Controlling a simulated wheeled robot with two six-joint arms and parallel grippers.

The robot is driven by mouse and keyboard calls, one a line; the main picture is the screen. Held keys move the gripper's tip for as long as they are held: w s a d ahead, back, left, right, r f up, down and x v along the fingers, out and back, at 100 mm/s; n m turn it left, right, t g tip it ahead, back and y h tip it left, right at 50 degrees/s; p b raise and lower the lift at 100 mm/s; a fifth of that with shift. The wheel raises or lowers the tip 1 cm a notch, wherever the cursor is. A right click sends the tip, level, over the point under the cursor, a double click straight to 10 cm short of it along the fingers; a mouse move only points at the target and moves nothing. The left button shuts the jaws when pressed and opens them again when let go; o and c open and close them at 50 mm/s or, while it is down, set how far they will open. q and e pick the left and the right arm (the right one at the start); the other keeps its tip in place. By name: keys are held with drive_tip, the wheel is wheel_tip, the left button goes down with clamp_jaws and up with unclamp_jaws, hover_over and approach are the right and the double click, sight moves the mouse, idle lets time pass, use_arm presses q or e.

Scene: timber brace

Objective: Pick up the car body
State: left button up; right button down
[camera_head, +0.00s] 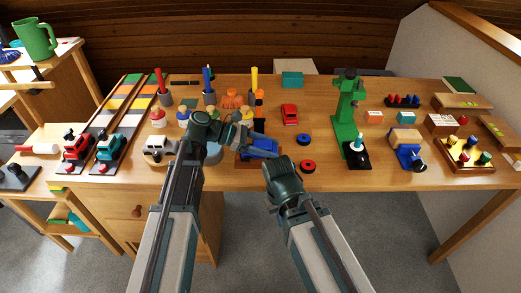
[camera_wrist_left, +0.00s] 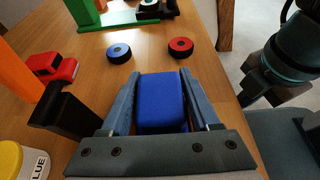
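A smooth blue block (camera_wrist_left: 162,100), which looks like the car body, lies between the two fingers of my left gripper (camera_wrist_left: 161,80) in the left wrist view. The fingers appear to press on its two sides. In the head view the blue block (camera_head: 264,146) is just right of my left gripper (camera_head: 245,143), at or close above the table; a gap beneath cannot be made out. My right arm's end (camera_head: 284,176) is to the lower right of it, with its fingers hidden. A red toy car (camera_head: 289,114) stands farther back on the table.
Two discs, red (camera_head: 308,166) and blue (camera_head: 303,139), lie to the right of the block. A green press (camera_head: 348,115) stands farther right. A glue pot (camera_wrist_left: 15,160) is close at the left wrist view's lower left. Table between discs and front edge is clear.

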sight(270, 143)
use_arm(q)
drive_tip(key=c, duration=0.8)
drive_tip(key=shift+r, duration=0.1)
wheel_tip(270, 143, up, 18)
drive_tip(key=p, duration=1.8)
